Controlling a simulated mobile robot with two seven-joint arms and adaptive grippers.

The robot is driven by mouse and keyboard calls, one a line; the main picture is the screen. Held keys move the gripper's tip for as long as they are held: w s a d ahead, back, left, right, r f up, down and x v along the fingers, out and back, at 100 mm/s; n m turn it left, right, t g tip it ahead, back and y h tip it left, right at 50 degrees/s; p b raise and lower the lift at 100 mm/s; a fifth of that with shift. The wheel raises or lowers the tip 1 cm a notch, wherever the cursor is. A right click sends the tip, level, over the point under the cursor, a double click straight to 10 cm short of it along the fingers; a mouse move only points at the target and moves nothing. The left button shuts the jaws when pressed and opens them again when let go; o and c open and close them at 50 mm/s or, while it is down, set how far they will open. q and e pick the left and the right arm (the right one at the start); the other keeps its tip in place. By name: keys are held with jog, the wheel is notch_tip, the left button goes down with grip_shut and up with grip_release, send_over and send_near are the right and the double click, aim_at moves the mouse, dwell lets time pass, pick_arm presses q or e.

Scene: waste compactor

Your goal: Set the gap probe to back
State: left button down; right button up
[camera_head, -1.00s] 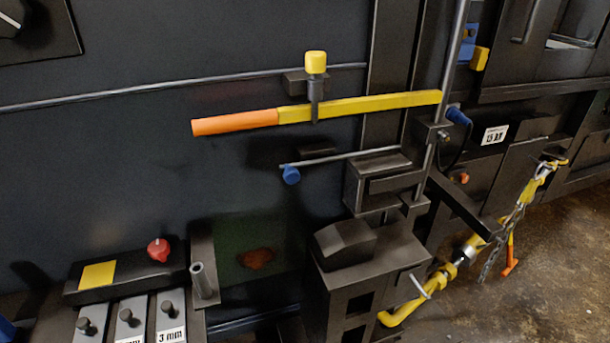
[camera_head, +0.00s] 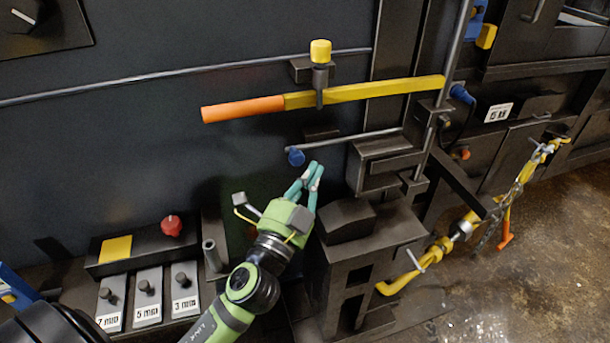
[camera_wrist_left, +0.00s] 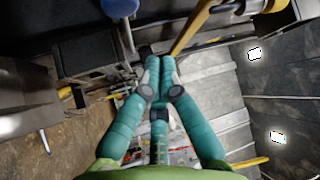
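No label in view names the gap probe. A thin grey rod (camera_head: 350,138) with a blue knob (camera_head: 296,157) at its left end sticks out from a dark block on the machine; I cannot tell for sure that it is the probe. The blue knob also shows at the top of the left wrist view (camera_wrist_left: 120,7). My left gripper (camera_head: 314,170) is just below and right of the knob, apart from it. Its teal fingers come together at the tips in the left wrist view (camera_wrist_left: 159,60), with nothing between them. My right gripper is not in view.
A yellow lever (camera_head: 380,91) with an orange handle (camera_head: 243,109) runs above the rod. A dark block (camera_head: 385,165) and housing (camera_head: 350,221) stand right of the gripper. A red knob (camera_head: 171,225) and blocks marked 7, 5 and 3 mm (camera_head: 148,296) are lower left.

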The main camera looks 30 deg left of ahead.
pick_arm(q)
jog(key=p+x, duration=0.2)
jog(key=x, duration=0.5)
jog(key=shift+s+a+f, duration=0.55)
jog(key=shift+s+a, duration=0.05)
jog(key=shift+a, duration=0.1)
jog(key=shift+s+a+f, duration=0.5)
jog(key=shift+s+a, duration=0.15)
jog(key=shift+a, duration=0.1)
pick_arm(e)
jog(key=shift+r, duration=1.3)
pick_arm(q)
jog(key=s+a+b, duration=0.1)
jog(key=s+a, duration=0.3)
jog(key=s, duration=0.1)
jog(key=shift+a, duration=0.35)
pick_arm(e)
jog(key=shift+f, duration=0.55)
